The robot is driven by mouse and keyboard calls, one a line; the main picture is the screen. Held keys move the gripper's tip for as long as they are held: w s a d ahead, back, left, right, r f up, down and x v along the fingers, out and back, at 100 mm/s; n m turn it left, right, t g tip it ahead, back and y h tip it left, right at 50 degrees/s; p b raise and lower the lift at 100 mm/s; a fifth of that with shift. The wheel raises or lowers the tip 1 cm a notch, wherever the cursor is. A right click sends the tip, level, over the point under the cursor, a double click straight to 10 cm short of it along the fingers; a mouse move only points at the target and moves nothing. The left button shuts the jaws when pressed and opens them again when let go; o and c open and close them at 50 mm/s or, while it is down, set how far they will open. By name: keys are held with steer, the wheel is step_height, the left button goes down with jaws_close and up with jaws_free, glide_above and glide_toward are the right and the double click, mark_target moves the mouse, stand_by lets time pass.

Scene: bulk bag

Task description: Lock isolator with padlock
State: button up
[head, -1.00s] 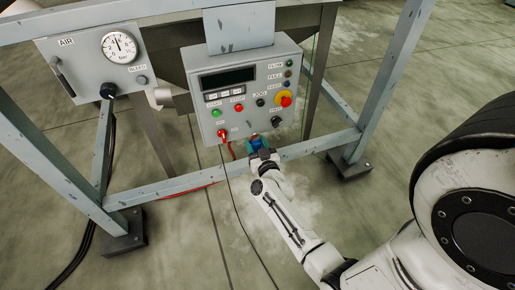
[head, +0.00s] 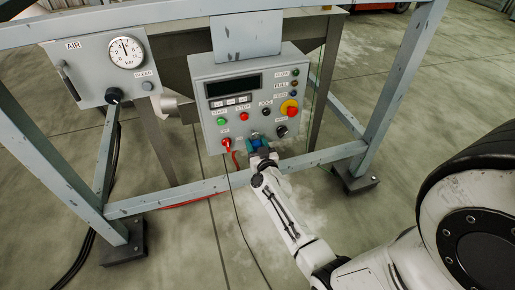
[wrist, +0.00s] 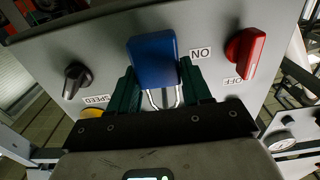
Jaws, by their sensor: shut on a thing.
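A blue padlock (wrist: 153,60) is held between the green-padded fingers of my gripper (wrist: 153,88). Its silver shackle shows below the body in the wrist view, partly hidden by my gripper. In the head view the padlock (head: 256,143) and my gripper (head: 261,154) are at the lower front of the grey control box. The red isolator handle (wrist: 245,52) is to the right of the padlock in the wrist view, with a visible gap between them. ON and OFF labels lie beside it. In the head view the isolator (head: 227,144) is left of my gripper.
The control box (head: 208,150) carries a black speed knob (wrist: 77,80), several buttons and a red-and-yellow emergency stop (head: 289,107). A frame rail (head: 310,160) crosses behind my wrist. A thin dark cable hangs left of my arm. An air panel (head: 85,75) stands left.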

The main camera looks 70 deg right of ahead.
steer(key=shift+w+d, duration=0.2)
steer(key=shift+d, duration=0.05)
steer(key=shift+w+d+f+b, duration=0.45)
steer(key=shift+d+f+b, duration=0.1)
steer(key=shift+b, duration=0.15)
steer(key=o, duration=1.1)
steer(key=shift+o, duration=0.2)
steer(key=shift+w+a, duration=0.1)
steer(key=shift+w, duration=0.05)
steer(key=shift+w+a+r, duration=0.1)
steer(key=shift+w, duration=0.05)
steer(key=shift+a, duration=0.35)
steer(key=s+d+p+v, duration=0.1)
steer(key=p+v, duration=0.2)
steer(key=v, duration=0.7)
steer(key=shift+s+a, duration=0.15)
steer(key=shift+s, duration=0.15)
